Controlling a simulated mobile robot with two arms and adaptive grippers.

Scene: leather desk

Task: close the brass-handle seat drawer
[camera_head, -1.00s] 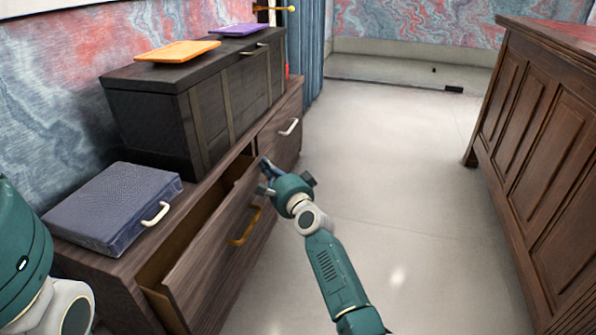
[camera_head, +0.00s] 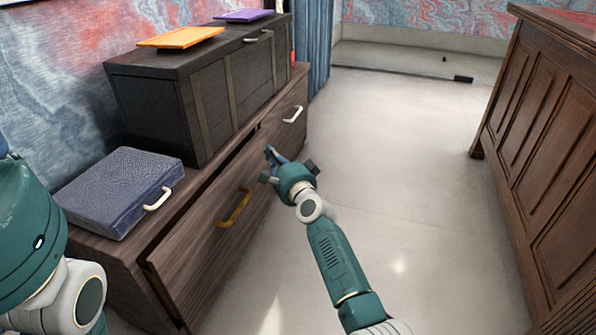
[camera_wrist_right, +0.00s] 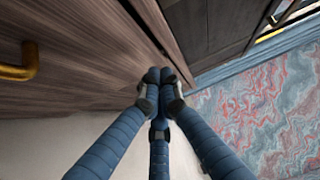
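The seat drawer (camera_head: 205,245) with the brass handle (camera_head: 233,208) is open by a narrow gap along its top, wider at the near end. Its wooden front (camera_wrist_right: 90,50) and brass handle (camera_wrist_right: 18,62) also show in the right wrist view. My right gripper (camera_head: 271,155) is at the far end of this drawer front, beyond the handle. In the right wrist view its blue fingers (camera_wrist_right: 160,76) meet at the tips, empty, at the front's edge; whether they touch it I cannot tell. My left gripper is out of view.
A blue-grey case (camera_head: 122,190) and a dark chest (camera_head: 160,110) stand on the bench top. A second drawer with a pale handle (camera_head: 293,114) is beyond, apparently shut. A wooden desk (camera_head: 550,150) stands at right. The floor (camera_head: 400,180) between is clear.

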